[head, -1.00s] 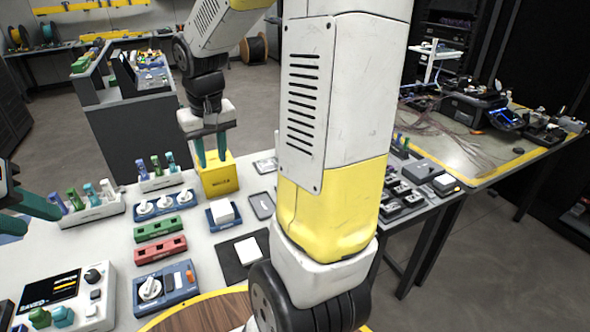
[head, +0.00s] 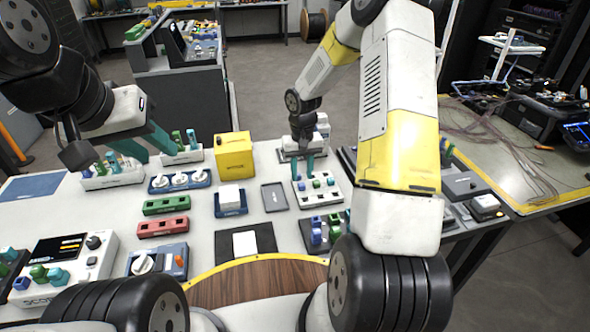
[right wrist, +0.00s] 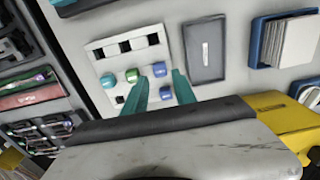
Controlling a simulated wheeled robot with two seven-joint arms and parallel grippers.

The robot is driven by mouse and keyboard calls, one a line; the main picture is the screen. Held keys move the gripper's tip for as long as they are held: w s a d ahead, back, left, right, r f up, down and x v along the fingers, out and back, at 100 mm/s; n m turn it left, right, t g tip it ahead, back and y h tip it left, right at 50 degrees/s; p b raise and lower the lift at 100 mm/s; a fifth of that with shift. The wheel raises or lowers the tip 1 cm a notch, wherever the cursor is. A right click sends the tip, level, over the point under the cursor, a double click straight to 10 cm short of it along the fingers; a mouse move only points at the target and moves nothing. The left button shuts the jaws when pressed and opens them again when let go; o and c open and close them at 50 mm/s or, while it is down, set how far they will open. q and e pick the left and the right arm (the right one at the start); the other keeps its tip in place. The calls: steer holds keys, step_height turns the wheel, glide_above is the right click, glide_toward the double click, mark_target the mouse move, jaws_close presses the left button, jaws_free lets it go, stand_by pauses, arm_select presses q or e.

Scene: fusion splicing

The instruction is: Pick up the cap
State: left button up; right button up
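A white holder (head: 313,202) with several small coloured caps stands on the table, below my right gripper (head: 303,174). In the right wrist view, a green cap (right wrist: 132,76), a blue cap (right wrist: 159,70), a second blue cap (right wrist: 166,93) and a teal cap (right wrist: 107,81) show in it. My right gripper is open, its teal fingers apart and pointing at the holder. In the right wrist view the gripper (right wrist: 160,78) has the upper blue cap between its fingertips in the picture; contact cannot be told. My left gripper (head: 156,155) is open at the left, near a rack of coloured pieces.
A yellow box (head: 234,156) and a grey tray (head: 274,198) stand left of the holder. Another rack with coloured pieces (head: 322,232) is in front of it. A black mat (head: 226,245) with a white pad lies nearer me.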

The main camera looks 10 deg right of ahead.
mark_target(302, 184)
step_height(302, 184, down, 4)
steer(key=shift+s+r, duration=0.1)
steer(key=shift+s, duration=0.05)
jaws_close()
steer(key=shift+r, duration=0.5)
steer(key=r, duration=0.2)
steer(key=shift+s+a+r, duration=0.3)
steer(key=shift+s+r, duration=0.05)
steer(key=shift+r, duration=0.05)
steer(key=s+a+r, duration=0.1)
steer(key=s+a, duration=0.8)
steer(key=s, duration=0.3)
steer(key=shift+a+r, duration=0.15)
steer(key=shift+a, duration=0.05)
